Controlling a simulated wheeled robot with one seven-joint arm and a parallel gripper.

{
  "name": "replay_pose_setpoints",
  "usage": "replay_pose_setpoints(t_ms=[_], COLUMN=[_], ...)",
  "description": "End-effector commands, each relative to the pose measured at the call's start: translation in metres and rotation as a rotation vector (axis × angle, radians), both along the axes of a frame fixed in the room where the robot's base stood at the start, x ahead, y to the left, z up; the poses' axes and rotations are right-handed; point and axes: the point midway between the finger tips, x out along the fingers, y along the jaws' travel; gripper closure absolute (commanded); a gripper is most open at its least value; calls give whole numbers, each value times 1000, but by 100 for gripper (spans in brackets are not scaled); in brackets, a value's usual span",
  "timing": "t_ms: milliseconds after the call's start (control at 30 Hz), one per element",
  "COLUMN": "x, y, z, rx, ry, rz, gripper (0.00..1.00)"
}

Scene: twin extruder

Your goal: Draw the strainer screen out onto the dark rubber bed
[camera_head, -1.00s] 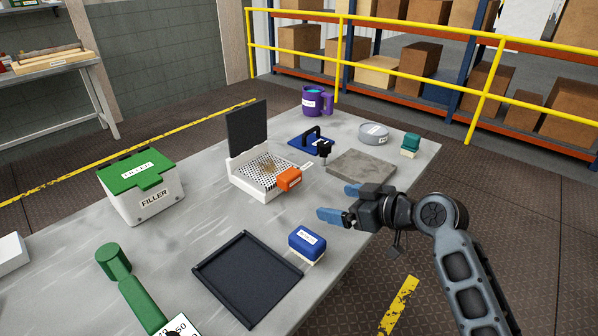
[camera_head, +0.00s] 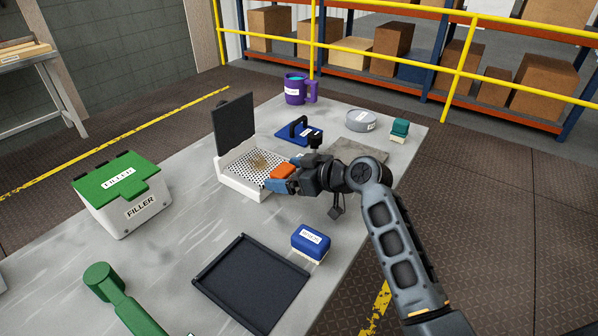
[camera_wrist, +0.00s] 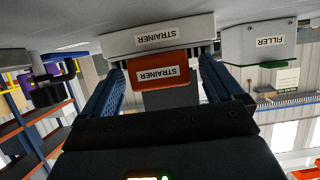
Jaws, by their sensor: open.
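The strainer is a white open box (camera_head: 236,180) with a raised dark lid (camera_head: 234,122). Its perforated screen (camera_head: 252,164) lies inside, with a brownish patch on it. The screen's orange handle (camera_head: 283,170) sticks out at the box's right side; in the wrist view the orange handle (camera_wrist: 158,74) reads STRAINER upside down. My gripper (camera_wrist: 162,66) is open, one blue finger on each side of the handle, with gaps showing. In the head view my gripper (camera_head: 280,180) partly hides the handle. The dark rubber bed (camera_head: 250,285) lies empty near the table's front.
A blue block (camera_head: 311,243) sits beside the bed's right corner. A green-lidded FILLER box (camera_head: 125,195) stands left. Behind my gripper are a blue plate with handle (camera_head: 299,132), a grey slab (camera_head: 345,152) and a purple mug (camera_head: 298,92). A green tool (camera_head: 118,298) lies front left.

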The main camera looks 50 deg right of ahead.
Motion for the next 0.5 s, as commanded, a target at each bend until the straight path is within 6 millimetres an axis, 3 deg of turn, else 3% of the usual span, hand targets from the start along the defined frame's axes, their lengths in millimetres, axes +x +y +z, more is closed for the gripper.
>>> replay_pose_setpoints(t_ms=[367,500], x=[7,6], y=[0,0], z=[-3,-3], rx=[0,0], ry=[0,0], rz=[0,0], gripper=[6,18])
